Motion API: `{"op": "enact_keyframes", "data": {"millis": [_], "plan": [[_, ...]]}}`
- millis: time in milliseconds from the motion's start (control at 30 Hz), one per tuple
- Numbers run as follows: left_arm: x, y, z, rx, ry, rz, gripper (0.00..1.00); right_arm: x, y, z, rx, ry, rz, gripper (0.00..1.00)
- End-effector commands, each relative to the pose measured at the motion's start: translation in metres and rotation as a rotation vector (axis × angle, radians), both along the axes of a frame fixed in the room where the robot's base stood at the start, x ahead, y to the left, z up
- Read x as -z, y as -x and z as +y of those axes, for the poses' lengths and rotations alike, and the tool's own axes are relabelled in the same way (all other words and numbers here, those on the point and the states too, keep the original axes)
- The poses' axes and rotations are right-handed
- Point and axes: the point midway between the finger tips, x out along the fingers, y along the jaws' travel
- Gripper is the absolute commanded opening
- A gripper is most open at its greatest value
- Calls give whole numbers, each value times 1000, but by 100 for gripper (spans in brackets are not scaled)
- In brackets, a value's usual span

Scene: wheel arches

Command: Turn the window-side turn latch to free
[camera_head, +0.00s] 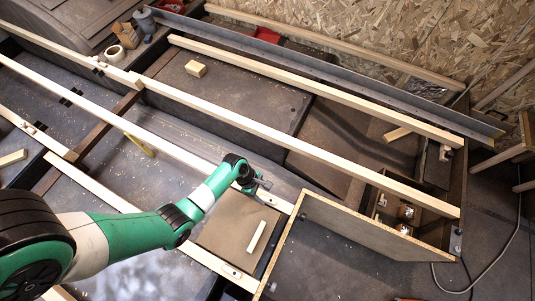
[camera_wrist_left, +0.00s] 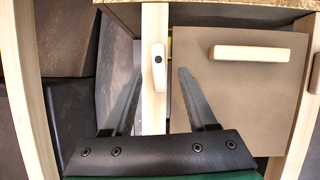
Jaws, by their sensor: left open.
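A pale wooden turn latch (camera_wrist_left: 159,78) with a dark screw shows in the left wrist view. It lies roughly lengthwise along a light wooden rail (camera_wrist_left: 153,20), with little or no overhang onto the brown panel (camera_wrist_left: 235,92) beside it. My left gripper (camera_wrist_left: 161,71) is open, one finger on each side of the latch and rail, with gaps on both sides. Whether the fingers reach down to latch height is unclear. My right gripper is not in view.
A pale wooden bar (camera_head: 257,236) is on the panel. Another latch (camera_head: 232,271) sits on the rail at the panel's opposite side. An upright board (camera_head: 350,228) stands close to the right of the gripper. A tape roll (camera_head: 115,53) and wood block (camera_head: 196,68) lie farther back.

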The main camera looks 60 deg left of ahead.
Motion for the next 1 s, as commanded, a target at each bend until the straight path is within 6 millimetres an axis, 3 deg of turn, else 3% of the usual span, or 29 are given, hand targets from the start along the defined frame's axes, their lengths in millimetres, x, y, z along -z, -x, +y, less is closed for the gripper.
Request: {"op": "enact_keyframes", "data": {"millis": [33,200,567,900,1000], "plan": [[19,-3,-4,3,1,1,57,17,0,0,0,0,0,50],[41,-9,-12,1,0,0,57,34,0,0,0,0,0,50],[44,-11,-15,-1,0,-1,57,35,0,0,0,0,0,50],[44,-11,-15,-1,0,0,0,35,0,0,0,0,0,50],[44,-11,-15,-1,0,0,0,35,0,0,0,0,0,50]]}}
